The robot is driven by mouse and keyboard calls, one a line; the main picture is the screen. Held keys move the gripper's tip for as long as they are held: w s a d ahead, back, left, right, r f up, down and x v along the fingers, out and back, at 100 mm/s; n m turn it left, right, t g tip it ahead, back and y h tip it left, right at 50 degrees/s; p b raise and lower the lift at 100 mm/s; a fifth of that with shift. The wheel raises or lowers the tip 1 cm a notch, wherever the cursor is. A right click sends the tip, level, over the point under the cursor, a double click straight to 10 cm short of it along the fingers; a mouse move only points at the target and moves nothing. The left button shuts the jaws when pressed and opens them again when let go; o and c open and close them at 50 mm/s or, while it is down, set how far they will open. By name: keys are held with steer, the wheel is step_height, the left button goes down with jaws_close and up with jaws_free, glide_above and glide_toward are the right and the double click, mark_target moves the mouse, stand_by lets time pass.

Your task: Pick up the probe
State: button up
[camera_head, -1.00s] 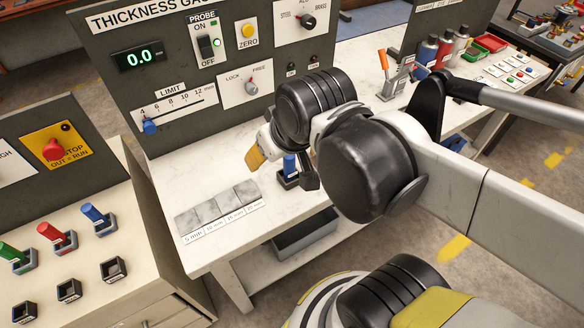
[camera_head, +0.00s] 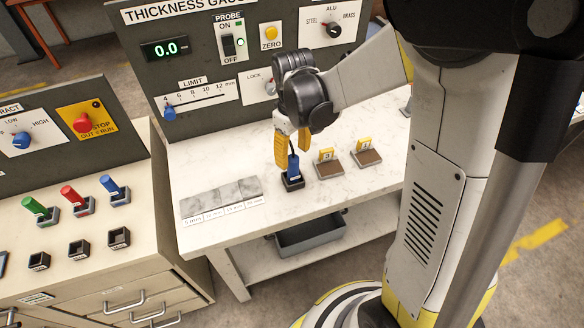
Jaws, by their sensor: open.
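The probe (camera_head: 293,169) is a small blue upright piece with a dark top, standing in a black square holder (camera_head: 292,184) on the white bench. My gripper (camera_head: 292,152) points down over it with its yellow fingers apart. The left finger is beside the probe's left side, and the right finger is at its upper right, partly behind it. I cannot tell whether either finger touches the probe.
The thickness gauge panel (camera_head: 204,126) stands behind the bench. Grey step blocks (camera_head: 221,197) lie to the left of the holder. A grey bin (camera_head: 310,236) sits below.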

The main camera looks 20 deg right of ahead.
mark_target(293, 171)
step_height(293, 171, down, 7)
steer(key=b, duration=0.3)
steer(key=shift+s+f, duration=0.1)
steer(key=shift+f, duration=0.05)
steer(key=shift+c, duration=0.4)
jaws_close()
